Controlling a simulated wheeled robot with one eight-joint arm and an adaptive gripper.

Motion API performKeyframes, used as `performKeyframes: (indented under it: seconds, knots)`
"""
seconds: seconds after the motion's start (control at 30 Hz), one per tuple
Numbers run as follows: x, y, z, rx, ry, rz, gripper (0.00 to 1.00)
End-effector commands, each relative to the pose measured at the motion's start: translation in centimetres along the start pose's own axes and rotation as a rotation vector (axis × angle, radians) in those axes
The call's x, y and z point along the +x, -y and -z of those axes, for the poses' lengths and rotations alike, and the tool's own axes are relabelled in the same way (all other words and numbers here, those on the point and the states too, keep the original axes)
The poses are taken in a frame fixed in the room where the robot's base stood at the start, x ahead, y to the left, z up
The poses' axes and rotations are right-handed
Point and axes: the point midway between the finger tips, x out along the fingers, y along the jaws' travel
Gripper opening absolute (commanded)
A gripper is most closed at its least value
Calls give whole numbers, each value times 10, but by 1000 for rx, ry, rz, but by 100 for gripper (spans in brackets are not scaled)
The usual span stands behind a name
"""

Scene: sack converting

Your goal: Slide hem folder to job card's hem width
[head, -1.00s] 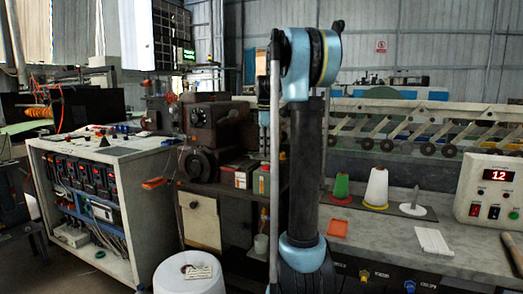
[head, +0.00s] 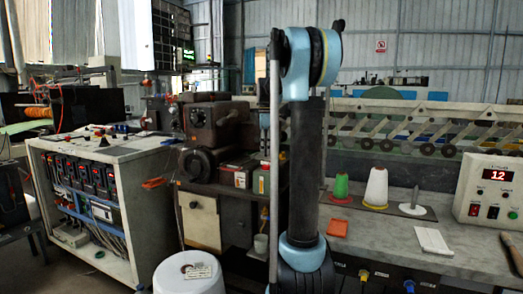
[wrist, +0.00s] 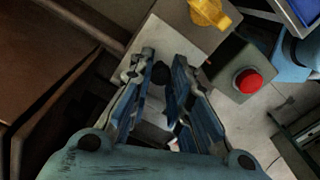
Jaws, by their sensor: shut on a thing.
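My gripper (wrist: 162,85) shows in the wrist view with its two blue-grey fingers closed around a small dark knob (wrist: 159,73) near their tips. The knob is in front of a pale plate (wrist: 180,36). I cannot tell whether this knob belongs to the hem folder, and I cannot make out the folder's scale. In the head view my arm stands upright in the middle and my gripper is hidden.
In the wrist view, a red button (wrist: 249,81) on a grey box and a yellow knob (wrist: 210,12) are close by. In the head view, a control box (head: 490,190) reading 12, thread cones (head: 376,187) and a white slab (head: 433,241) stand on the right bench (head: 390,246).

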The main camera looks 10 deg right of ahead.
Motion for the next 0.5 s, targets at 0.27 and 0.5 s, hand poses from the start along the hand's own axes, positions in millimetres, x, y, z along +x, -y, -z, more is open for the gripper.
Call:
performKeyframes:
  seconds: [0.27, 0.5]
  knots:
    - [-1, -3, -1, 0, 3, -6, 40]
    - [-1, -2, 0, -1, 2, -4, 40]
